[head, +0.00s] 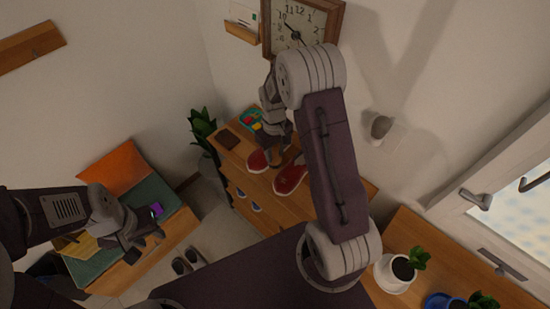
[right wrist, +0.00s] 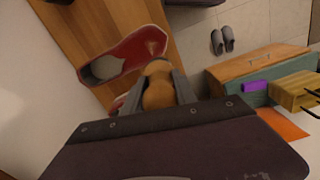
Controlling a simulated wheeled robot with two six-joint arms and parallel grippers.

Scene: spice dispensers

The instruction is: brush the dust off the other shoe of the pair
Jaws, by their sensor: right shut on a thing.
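A pair of red shoes stands on the wooden cabinet top in the head view: a left shoe (head: 258,162) and a right shoe (head: 289,180). One red shoe (right wrist: 140,45) with a pale inside shows large in the right wrist view, just past the fingertips. A bit of red from the other shows beside the fingers. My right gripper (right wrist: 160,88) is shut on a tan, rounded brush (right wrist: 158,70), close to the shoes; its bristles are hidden. In the head view my right gripper (head: 277,150) is over the pair. My left gripper (head: 146,239) is open and empty, near the bench. Dust cannot be made out.
A brown flat item (head: 228,139) and a teal tray (head: 251,119) with coloured things lie on the cabinet (head: 240,151) behind the shoes. A plant (head: 202,124) stands left of it. A wall clock (head: 297,24) hangs above. Grey slippers (right wrist: 222,40) lie on the floor.

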